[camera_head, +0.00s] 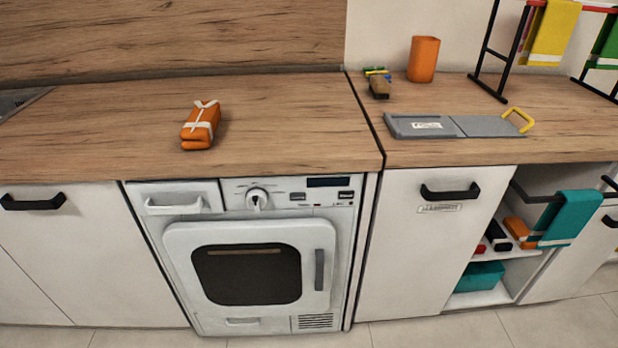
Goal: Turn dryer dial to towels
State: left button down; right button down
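The white dryer (180,240) stands under the wooden counter, left of centre. Its round white dial (257,196) sits on the upper front panel, between the drawer handle on the left and the dark display (328,182) on the right. A light pointer or grip on the dial appears to point roughly downward. The markings around the dial are too small to read, so I cannot tell which setting it is on. The dryer door (318,235) with its dark window is shut. Neither of my grippers shows in the head view.
An orange tied bundle (200,127) lies on the counter above the dryer. To the right are a grey board (470,126), an orange cup (423,59) and a black towel rack (490,55). A teal towel (568,217) hangs at the right. The floor in front shows clear.

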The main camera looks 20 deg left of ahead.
aim_at(256, 197)
jog(key=u, duration=3.4)
jog(key=i, duration=0.95)
jog(key=z, duration=2.8)
